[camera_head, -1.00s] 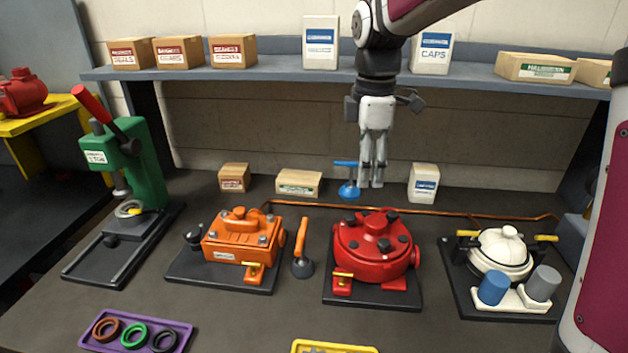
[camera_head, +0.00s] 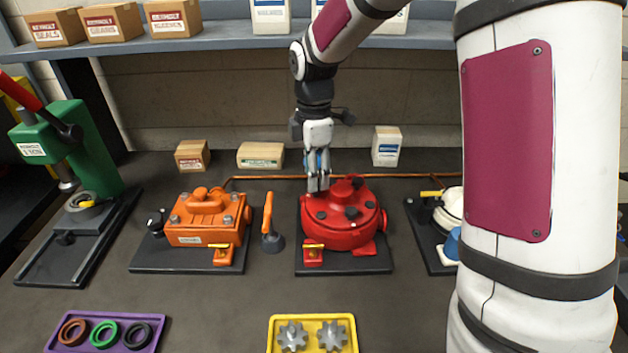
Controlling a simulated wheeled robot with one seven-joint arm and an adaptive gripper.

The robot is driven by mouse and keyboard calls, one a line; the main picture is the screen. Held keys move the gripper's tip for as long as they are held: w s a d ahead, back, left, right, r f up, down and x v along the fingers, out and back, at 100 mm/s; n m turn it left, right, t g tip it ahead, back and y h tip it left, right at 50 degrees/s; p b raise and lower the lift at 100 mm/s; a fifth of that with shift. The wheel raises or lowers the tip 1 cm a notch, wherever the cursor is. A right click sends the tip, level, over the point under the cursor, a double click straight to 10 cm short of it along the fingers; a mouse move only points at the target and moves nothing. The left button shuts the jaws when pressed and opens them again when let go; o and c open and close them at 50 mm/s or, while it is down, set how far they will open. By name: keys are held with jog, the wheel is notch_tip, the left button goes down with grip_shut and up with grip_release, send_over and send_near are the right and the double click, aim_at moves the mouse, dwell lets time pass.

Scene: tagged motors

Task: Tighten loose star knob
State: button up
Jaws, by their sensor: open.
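The red round motor housing (camera_head: 342,232) sits on a black base plate in the middle of the bench. Several dark knobs show on its top, among them a front-left knob (camera_head: 321,215), a front-middle knob (camera_head: 353,213) and a right knob (camera_head: 370,204). Which knob is loose cannot be told. My gripper (camera_head: 318,188) points down over the back left of the red housing, with its fingers open and nothing clearly held. It hides part of the housing's top there. Whether the fingertips touch the housing cannot be told. A blue item (camera_head: 312,162) shows partly behind the fingers.
An orange motor (camera_head: 205,220) and an orange-handled tool (camera_head: 270,225) stand left of the red housing. A green press (camera_head: 85,150) is at far left. A purple tray (camera_head: 150,322) with rings and a yellow tray (camera_head: 313,318) with gears lie in front. My arm hides the right side.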

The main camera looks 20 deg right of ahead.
jog(key=shift+f, duration=1.45)
grip_shut()
